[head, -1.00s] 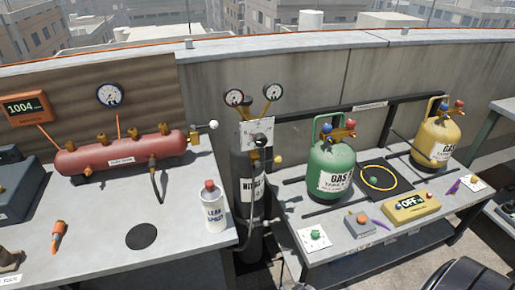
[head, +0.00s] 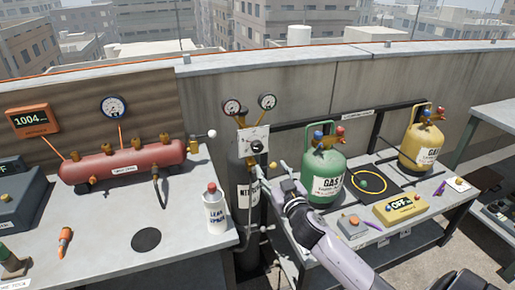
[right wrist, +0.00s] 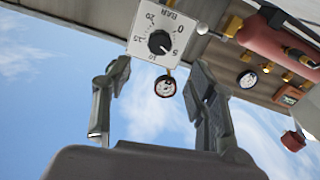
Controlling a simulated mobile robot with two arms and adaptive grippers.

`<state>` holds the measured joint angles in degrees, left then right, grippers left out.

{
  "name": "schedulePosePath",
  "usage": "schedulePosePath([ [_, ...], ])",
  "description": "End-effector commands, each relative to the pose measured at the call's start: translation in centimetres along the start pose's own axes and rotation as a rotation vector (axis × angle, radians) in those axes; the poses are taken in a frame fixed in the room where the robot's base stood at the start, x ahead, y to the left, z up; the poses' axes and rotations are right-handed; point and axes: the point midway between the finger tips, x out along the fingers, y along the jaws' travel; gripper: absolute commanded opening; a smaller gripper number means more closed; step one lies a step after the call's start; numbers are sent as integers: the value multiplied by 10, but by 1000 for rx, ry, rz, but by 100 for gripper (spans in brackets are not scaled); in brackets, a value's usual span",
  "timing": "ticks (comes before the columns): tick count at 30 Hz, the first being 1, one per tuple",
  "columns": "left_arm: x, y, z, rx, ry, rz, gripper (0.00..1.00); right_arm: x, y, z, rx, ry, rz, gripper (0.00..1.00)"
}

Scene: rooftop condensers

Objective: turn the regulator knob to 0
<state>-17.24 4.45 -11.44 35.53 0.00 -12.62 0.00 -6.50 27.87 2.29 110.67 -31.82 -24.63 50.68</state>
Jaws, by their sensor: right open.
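The regulator knob (head: 257,146) is black and sits on a white square dial plate (head: 250,138) above the dark nitrogen cylinder (head: 247,185). In the right wrist view the knob (right wrist: 159,42) shows beyond the fingertips, roughly midway between them, with dial numbers from 0 to 20 around it. A pale mark on the knob seems to lie on the 5 to 10 side, too small to read surely. My right gripper (head: 274,178) is open and empty, in front of and just below the knob, apart from it. It also shows in the right wrist view (right wrist: 160,68). My left gripper is out of view.
Two gauges (head: 249,104) stand above the dial plate. A green gas tank (head: 324,172) stands close to the right of my right gripper.

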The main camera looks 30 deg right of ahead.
Motion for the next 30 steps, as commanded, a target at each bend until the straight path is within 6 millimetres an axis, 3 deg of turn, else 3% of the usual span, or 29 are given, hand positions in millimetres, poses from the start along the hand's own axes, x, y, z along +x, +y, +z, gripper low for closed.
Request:
schedulePosePath([
  [15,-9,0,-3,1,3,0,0,101,1,-1,-2,0,2,52],
  [22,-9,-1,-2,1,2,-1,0,124,0,0,-1,-1,1,52],
  [30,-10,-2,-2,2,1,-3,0,129,0,1,-1,-1,-1,52],
])
